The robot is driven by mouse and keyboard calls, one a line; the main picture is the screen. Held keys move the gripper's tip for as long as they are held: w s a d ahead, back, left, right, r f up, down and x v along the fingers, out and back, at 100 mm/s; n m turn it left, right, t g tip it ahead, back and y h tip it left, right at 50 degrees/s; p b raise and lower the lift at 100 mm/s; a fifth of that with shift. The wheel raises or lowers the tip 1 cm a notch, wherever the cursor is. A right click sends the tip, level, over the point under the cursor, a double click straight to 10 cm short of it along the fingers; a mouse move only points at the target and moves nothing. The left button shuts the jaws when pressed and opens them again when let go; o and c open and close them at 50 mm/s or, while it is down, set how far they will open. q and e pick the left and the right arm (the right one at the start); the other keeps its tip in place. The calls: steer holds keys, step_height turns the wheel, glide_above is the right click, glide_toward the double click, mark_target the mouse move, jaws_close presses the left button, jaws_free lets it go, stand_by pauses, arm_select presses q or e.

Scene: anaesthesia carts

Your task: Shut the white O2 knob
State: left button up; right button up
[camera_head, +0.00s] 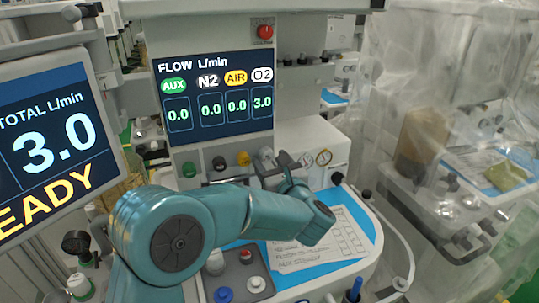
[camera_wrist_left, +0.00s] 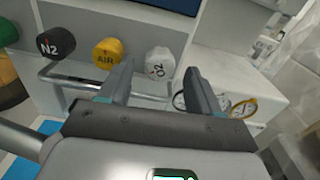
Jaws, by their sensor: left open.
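The white O2 knob (camera_wrist_left: 159,62) is on the cart's front panel, at the right end of the knob row in the left wrist view. My left gripper (camera_wrist_left: 158,74) is open, with one finger to each side of the knob's lower part in that view. I cannot tell whether the fingers touch it. In the head view my left gripper (camera_head: 272,167) is at the right end of the knob row and mostly covers the O2 knob. The flow screen (camera_head: 214,93) reads O2 3.0, with AUX, N2 and AIR at 0.0. My right gripper is not in view.
The yellow AIR knob (camera_wrist_left: 107,52) and black N2 knob (camera_wrist_left: 55,42) are left of the O2 knob. A metal rail (camera_wrist_left: 75,78) runs below them. Gauges (camera_head: 323,157) are to the right. A paper sheet (camera_head: 340,238) lies on the blue worktop; a total-flow monitor (camera_head: 50,140) stands left.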

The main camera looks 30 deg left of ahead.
arm_select(q)
steer(key=shift+w+a+r, duration=0.15)
steer(key=shift+w+a, duration=0.1)
steer(key=shift+a, duration=0.1)
steer(key=shift+w+a, duration=0.15)
steer(key=c, duration=1)
steer(key=shift+f+m+b, duration=0.25)
steer(key=shift+m+b, duration=0.25)
steer(key=shift+b, duration=0.45)
steer(key=shift+c, duration=0.2)
steer(key=shift+m+b, duration=1.15)
steer(key=shift+m, duration=0.05)
steer(key=m+b, duration=0.1)
steer(key=m, duration=0.1)
steer(key=shift+m, duration=0.4)
steer(key=m+b, duration=0.1)
steer(key=m, duration=0.1)
steer(key=shift+r+m, duration=0.1)
steer(key=shift+m, duration=0.2)
steer(key=m, duration=0.3)
steer(key=shift+r+m, duration=0.1)
steer(key=shift+m, duration=0.2)
steer(key=m+p, duration=0.1)
steer(key=m, duration=0.2)
steer(key=shift+m, duration=0.4)
steer(key=m+p, duration=0.1)
steer(key=m, duration=0.2)
steer(key=shift+p, duration=0.3)
steer(key=shift+m+p, duration=1)
steer(key=shift+m, duration=1.5)
